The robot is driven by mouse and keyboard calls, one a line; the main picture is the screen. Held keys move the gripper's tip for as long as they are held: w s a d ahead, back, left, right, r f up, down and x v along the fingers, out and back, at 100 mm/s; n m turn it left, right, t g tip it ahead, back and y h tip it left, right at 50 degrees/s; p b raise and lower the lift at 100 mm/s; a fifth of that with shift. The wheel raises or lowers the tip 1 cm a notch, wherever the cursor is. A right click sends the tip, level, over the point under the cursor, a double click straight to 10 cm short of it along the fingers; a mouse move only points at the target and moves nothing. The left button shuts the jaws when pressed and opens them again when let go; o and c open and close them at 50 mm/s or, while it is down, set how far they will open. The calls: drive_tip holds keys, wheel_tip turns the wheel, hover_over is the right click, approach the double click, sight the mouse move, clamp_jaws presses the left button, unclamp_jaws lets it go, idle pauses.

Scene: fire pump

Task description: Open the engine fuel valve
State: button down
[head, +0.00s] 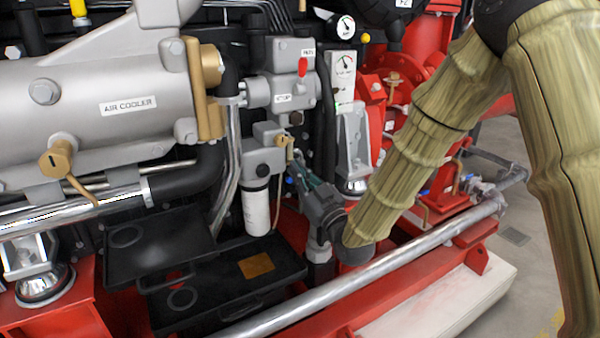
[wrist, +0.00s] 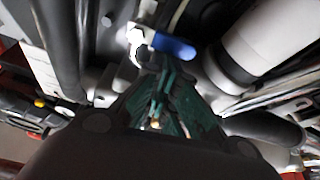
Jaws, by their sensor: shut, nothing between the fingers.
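A small valve with a blue lever (wrist: 172,46) and a pale metal body shows just beyond my fingertips in the wrist view. It appears to be the fuel valve, but no label on it is readable. In the head view only a bit of blue (head: 289,181) shows beside my fingers. My gripper (head: 293,168) reaches up and left among the engine parts, below a small brass handle (head: 284,150). In the wrist view my gripper (wrist: 153,72) has its green fingers together and empty, close under the blue lever. Whether they touch it is unclear.
A white filter cylinder (head: 257,210) hangs left of my gripper. A shiny pipe (head: 400,262) crosses in front, below my arm. Black trays (head: 160,245) lie at lower left. Hoses crowd the space around my fingers.

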drive_tip(key=shift+s+a+f+n+y, duration=0.1)
drive_tip(key=shift+a+f+n+y, duration=0.1)
drive_tip(key=shift+f+n+y, duration=0.25)
drive_tip(key=shift+r, duration=0.1)
drive_tip(key=v, duration=1.2)
drive_tip(key=shift+r, duration=0.2)
